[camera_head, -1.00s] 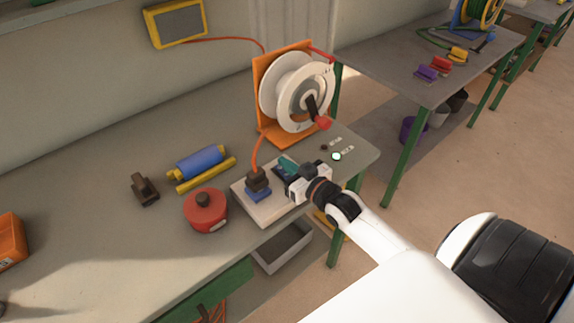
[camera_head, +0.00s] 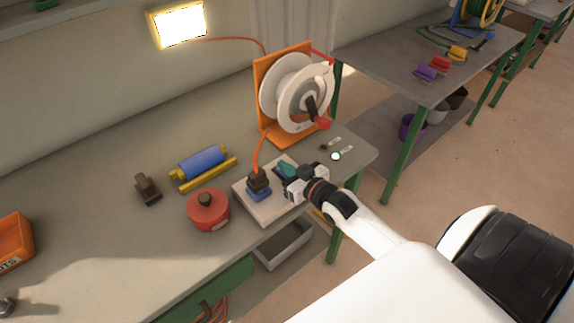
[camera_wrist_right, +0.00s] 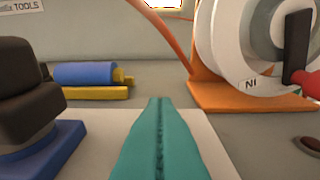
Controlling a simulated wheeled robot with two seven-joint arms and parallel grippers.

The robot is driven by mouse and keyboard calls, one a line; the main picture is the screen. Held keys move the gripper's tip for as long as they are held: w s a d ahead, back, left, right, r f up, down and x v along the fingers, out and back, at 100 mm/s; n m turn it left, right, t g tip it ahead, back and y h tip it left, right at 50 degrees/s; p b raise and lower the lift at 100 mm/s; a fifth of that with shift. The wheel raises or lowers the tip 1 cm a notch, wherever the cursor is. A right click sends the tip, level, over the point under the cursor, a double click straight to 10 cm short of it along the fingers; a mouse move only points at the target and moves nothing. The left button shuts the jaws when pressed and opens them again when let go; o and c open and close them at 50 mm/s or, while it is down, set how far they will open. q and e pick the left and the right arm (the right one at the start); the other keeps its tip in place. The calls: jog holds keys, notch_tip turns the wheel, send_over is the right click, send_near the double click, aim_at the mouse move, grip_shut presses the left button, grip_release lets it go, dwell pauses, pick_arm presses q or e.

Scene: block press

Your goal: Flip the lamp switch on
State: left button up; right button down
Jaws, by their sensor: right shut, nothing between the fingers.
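The lamp (camera_head: 180,25) in its yellow frame on the wall glows bright white, with a red-orange cord running from it. Its lower edge shows at the top of the right wrist view (camera_wrist_right: 165,3). A pale plate (camera_head: 270,208) on the bench carries a dark brown plug (camera_head: 258,180) on a blue socket, left of my right gripper (camera_head: 284,168). My right gripper's teal fingers are shut together with nothing between them, low over the plate; they fill the middle of the right wrist view (camera_wrist_right: 158,110). I cannot make out the switch; the gripper may hide it. My left gripper is not in view.
An orange-framed cable reel (camera_head: 295,90) stands behind the plate. A red round pot (camera_head: 208,212), a blue roller (camera_head: 202,161) and a brown block (camera_head: 147,188) lie to the left. A small lit button (camera_head: 336,156) is at the right. A grey bin (camera_head: 283,246) is below.

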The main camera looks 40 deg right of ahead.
jog(key=r+p, duration=0.4)
jog(key=r, duration=0.1)
jog(key=shift+w, duration=0.35)
jog(key=shift+s+f+b, duration=0.2)
jog(key=shift+s, duration=0.3)
jog(key=shift+s+f+b, duration=0.15)
jog(key=shift+s+b, duration=0.05)
jog(key=shift+s, duration=0.3)
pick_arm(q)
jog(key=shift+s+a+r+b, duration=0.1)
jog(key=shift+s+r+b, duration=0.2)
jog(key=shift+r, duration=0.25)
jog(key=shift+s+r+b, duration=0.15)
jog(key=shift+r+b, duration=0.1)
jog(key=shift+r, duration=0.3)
pick_arm(e)
jog(key=s+r, duration=0.3)
jog(key=s, duration=0.4)
jog(key=shift+s+d+r, duration=0.2)
jog(key=shift+d, duration=0.15)
